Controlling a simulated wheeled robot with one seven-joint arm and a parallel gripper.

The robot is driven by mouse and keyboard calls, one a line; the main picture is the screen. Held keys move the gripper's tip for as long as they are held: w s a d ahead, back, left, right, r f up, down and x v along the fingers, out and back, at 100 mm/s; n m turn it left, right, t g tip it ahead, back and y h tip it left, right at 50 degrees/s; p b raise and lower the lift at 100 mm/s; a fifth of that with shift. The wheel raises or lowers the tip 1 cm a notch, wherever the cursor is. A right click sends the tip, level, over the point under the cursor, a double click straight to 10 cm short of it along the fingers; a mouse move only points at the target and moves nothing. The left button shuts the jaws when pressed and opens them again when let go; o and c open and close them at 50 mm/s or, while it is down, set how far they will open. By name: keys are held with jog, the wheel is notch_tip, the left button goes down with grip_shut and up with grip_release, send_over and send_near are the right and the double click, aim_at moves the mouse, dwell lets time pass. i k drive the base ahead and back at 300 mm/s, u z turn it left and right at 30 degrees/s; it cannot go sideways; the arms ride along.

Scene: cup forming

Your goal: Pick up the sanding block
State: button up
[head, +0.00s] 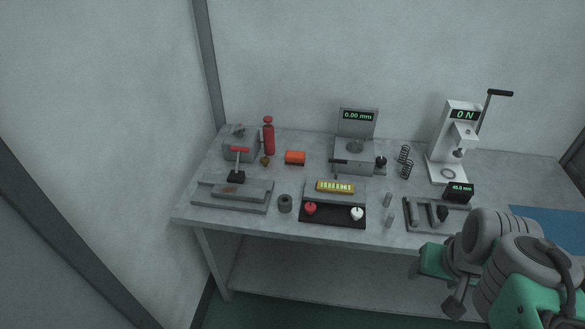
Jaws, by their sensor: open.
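An orange block (295,157), which looks like the sanding block, lies on the grey workbench (250,222), left of the middle and towards the back. Nothing touches it from above. My gripper (436,284) is at the lower right, in front of the bench edge and well to the right of the block. It is open and seems empty. My arm partly hides its fingers.
A red bottle (268,138) and a small brown piece (265,161) stand left of the block. A gauge stand (356,150) is to its right. A black tray with knobs (333,214) lies in front. A white press (455,145) stands at the right.

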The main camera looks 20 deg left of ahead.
aim_at(297, 158)
jog(key=u, duration=0.95)
jog(key=i, duration=0.95)
jog(key=k, duration=0.95)
jog(key=z, duration=0.95)
jog(key=i, duration=0.75)
jog(key=u, duration=2.65)
jog(key=i, duration=0.5)
jog(key=z, duration=0.1)
